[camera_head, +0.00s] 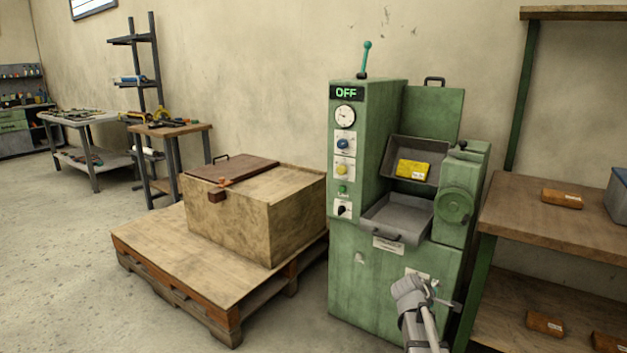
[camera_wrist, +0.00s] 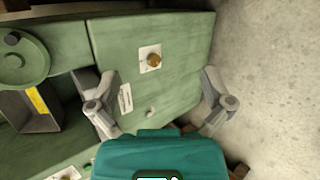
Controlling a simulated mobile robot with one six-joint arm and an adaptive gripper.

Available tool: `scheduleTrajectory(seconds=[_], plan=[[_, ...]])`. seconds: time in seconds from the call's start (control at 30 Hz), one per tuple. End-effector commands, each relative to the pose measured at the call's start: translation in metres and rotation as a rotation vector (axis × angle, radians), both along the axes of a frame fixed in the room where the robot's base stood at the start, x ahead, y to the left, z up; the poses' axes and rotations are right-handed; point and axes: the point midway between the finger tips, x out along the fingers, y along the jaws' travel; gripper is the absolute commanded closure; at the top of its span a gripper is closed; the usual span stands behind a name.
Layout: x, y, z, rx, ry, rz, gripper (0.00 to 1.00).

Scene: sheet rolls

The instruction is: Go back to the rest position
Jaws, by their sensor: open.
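My gripper (camera_wrist: 160,103) is open in the wrist view, with its two grey fingers well apart and nothing between them. Behind it is the front of the green machine (camera_wrist: 185,70), with a brass-coloured knob on a white plate. In the head view my grey arm shows low, in front of the lower right of the green machine (camera_head: 375,270); its fingers are hard to make out there. The machine's display reads OFF. A yellow block (camera_head: 413,169) sits in the machine's grey opening, above an empty-looking grey tray (camera_head: 395,218).
A wooden crate (camera_head: 295,228) with a brown lid stands on a pallet (camera_head: 165,265) left of the machine. A wooden shelf (camera_head: 545,218) with reddish-brown blocks stands close on the right. A small table (camera_head: 170,129) stands at the back left. Open floor (camera_head: 65,260) lies at left.

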Motion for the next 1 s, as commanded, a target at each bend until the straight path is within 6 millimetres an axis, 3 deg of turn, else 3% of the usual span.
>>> scheduleTrajectory(seconds=[0.03, 0.2, 0.4, 0.87, 1.0], plan=[[-0.021, 0.013, -0.01, 0.092, -0.009, -0.058, 0.0], [-0.074, 0.06, -0.041, 0.399, -0.01, -0.28, 0.0], [-0.129, 0.113, -0.063, 0.67, 0.044, -0.518, 0.0], [-0.205, 0.185, -0.074, 0.938, 0.192, -0.831, 0.0], [-0.204, 0.185, -0.06, 0.94, 0.194, -0.839, 0.0]])
